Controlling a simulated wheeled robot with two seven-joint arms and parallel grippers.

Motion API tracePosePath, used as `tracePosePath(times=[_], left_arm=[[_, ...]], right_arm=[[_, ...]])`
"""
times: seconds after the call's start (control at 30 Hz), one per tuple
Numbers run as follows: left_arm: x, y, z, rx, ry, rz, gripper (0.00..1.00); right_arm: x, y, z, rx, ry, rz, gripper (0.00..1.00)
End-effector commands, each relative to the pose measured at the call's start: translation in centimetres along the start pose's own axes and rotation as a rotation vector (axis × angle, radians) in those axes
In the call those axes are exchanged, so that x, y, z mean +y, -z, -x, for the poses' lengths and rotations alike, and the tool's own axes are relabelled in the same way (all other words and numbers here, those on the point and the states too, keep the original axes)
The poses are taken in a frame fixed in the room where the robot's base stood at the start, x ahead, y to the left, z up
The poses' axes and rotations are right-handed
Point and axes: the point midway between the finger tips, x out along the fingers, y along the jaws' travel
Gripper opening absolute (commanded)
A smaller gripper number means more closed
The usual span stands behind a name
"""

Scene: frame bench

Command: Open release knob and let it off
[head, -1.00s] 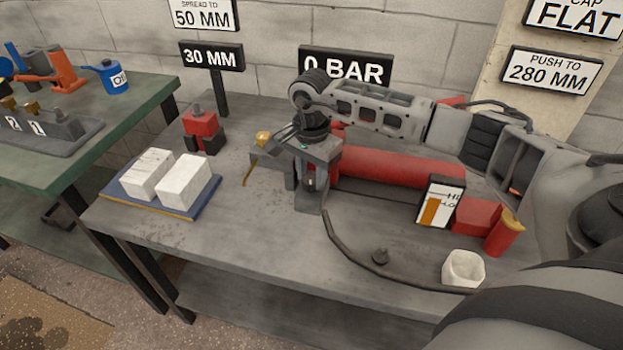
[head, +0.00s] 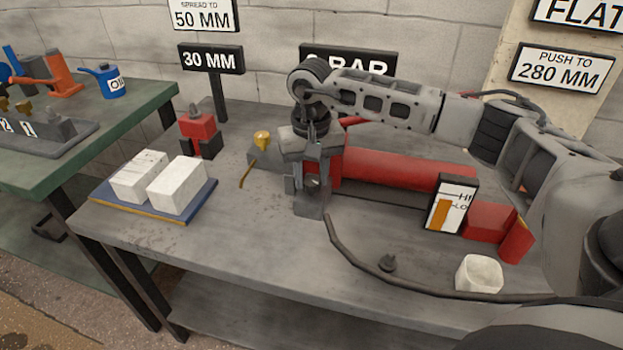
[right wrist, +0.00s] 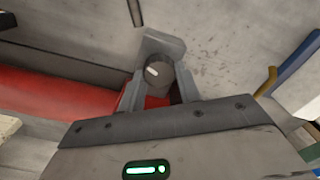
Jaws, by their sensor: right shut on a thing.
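The release knob (right wrist: 158,76), a small dark grey round knob with a white mark on its face, sits between the fingers of my right gripper in the right wrist view. My right gripper (head: 310,190) points down at the left end of the red pump cylinder (head: 395,170) and is shut on the knob. In the head view the gripper hides the knob. The red cylinder also shows at the left of the right wrist view (right wrist: 55,97). A gauge card (head: 452,206) with an orange bar stands in front of the cylinder. My left gripper is out of view.
White blocks (head: 178,185) lie on a blue tray at left. A brass-topped part (head: 262,140) and a red tool (head: 198,127) stand nearby.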

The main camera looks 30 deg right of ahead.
Motion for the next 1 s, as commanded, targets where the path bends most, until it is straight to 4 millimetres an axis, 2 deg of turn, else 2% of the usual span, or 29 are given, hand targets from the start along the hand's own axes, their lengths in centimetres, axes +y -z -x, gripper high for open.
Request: tracePosePath(times=[0.4, 0.97, 1.0], left_arm=[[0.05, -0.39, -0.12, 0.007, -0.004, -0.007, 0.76], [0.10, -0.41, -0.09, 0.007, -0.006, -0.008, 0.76], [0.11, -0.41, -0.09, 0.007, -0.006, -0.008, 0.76]], right_arm=[[-0.06, 0.07, 0.15, 0.003, 0.001, 0.196, 0.11], [-0.06, 0.09, 0.23, 0.004, 0.001, 0.224, 0.11], [-0.06, 0.09, 0.23, 0.004, 0.001, 0.223, 0.42]])
